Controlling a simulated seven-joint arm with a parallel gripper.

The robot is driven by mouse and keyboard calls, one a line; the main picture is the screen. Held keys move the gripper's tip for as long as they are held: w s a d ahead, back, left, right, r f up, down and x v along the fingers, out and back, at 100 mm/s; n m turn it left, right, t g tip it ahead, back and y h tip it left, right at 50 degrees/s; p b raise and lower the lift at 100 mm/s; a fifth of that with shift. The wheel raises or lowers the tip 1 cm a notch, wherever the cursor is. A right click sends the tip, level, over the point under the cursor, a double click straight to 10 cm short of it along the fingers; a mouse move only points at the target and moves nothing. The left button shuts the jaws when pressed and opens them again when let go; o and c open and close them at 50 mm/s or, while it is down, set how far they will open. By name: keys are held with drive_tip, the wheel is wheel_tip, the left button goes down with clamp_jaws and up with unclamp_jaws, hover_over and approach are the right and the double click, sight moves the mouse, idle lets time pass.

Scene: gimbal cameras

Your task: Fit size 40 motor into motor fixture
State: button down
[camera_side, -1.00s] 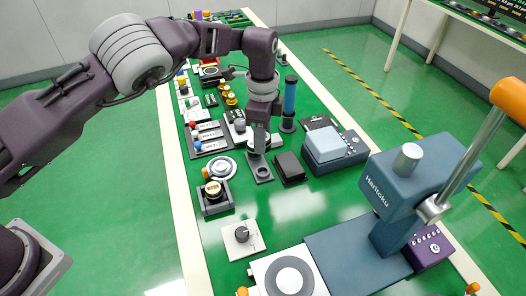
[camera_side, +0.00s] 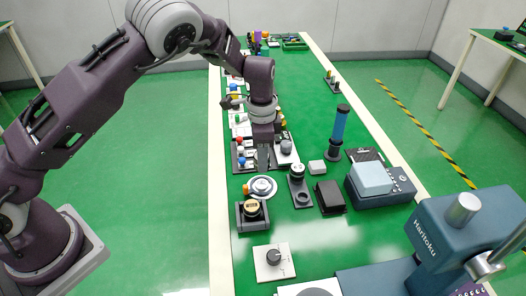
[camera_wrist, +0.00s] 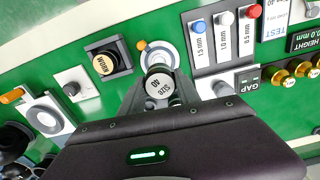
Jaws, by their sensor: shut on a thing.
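My gripper (camera_side: 263,163) is shut and stands above the left part of the bench, just behind the silver disc. In the wrist view my gripper (camera_wrist: 159,92) holds a round silver motor (camera_wrist: 157,87) between its fingers. The motor's pale end face reads "SIZE 40" and faces the camera. In the side view the held motor is too small to make out. A dark plate with a round opening (camera_side: 302,197) looks like the motor fixture; a dark round part with a pale top (camera_side: 297,170) stands at its back end. My wrist hides this area in the wrist view.
The silver disc with an orange knob (camera_side: 262,186) lies close to my gripper. A dark holder with a yellow-faced part (camera_side: 252,210) is in front of it. A button panel (camera_side: 241,153), a black block (camera_side: 330,197) and a blue column (camera_side: 339,128) are nearby.

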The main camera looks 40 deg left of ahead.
drive_tip(key=shift+f, duration=2.15)
drive_tip(key=shift+f, duration=1.3)
drive_tip(key=c, duration=0.8)
unclamp_jaws()
wheel_tip(320, 180, up, 7)
drive_tip(key=shift+r, duration=0.1)
